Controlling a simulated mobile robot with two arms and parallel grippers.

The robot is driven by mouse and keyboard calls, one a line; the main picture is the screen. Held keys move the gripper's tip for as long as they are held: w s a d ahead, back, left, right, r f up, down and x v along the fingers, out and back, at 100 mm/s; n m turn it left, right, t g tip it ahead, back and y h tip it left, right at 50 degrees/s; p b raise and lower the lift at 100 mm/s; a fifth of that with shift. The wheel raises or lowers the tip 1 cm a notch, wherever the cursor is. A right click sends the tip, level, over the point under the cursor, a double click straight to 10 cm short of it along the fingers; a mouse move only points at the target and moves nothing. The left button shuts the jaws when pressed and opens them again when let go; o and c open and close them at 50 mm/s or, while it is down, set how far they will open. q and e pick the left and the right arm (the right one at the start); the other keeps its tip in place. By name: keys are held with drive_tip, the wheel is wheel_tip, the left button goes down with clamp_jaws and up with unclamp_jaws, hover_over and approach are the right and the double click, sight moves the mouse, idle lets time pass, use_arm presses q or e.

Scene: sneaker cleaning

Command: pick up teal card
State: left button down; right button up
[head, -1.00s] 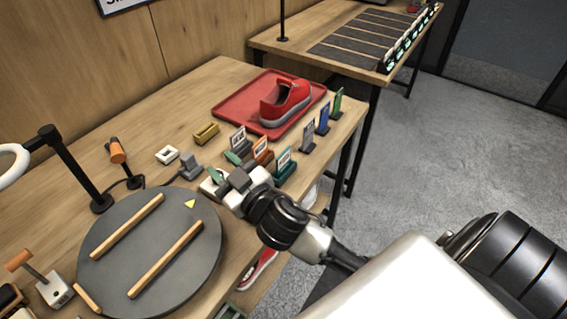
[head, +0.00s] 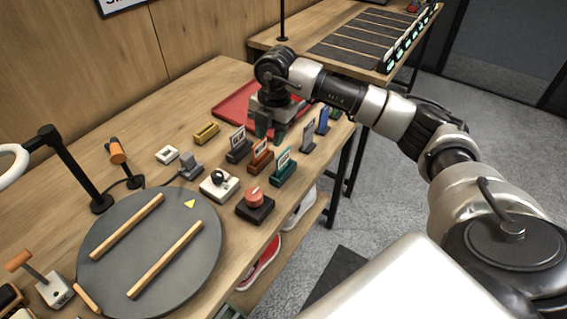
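The teal card (head: 283,158) stands upright in a teal holder (head: 284,177) near the table's right edge. It is the nearest of a short row of cards in holders, beside an orange one and a dark grey one. My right gripper (head: 271,131) points down above the table, behind this row and in front of the red tray. Its two fingers look apart, with nothing visible between them. It is clear of the teal card. My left gripper is out of view.
An orange holder (head: 260,160) and a dark holder (head: 238,153) stand close to the teal one. Blue cards (head: 322,120) stand to the right. A red-knobbed block (head: 255,202) and a white block (head: 219,184) are nearer.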

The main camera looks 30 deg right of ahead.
sight(283, 152)
drive_tip(key=shift+m+h, duration=0.5)
drive_tip(key=shift+h, duration=0.1)
drive_tip(key=d+f, duration=0.2)
drive_tip(key=f, duration=0.2)
drive_tip(key=shift+s+d+f+p, duration=0.1)
drive_tip(key=shift+d+f+p, duration=0.05)
drive_tip(key=shift+d+p, duration=0.25)
drive_tip(key=f, duration=0.1)
drive_tip(key=f+p, duration=0.1)
drive_tip(key=f, duration=0.2)
drive_tip(key=shift+s+d+f, duration=0.1)
drive_tip(key=shift+s+f, duration=0.3)
drive_tip(key=shift+f, duration=0.35)
drive_tip(key=shift+c, duration=0.4)
clamp_jaws()
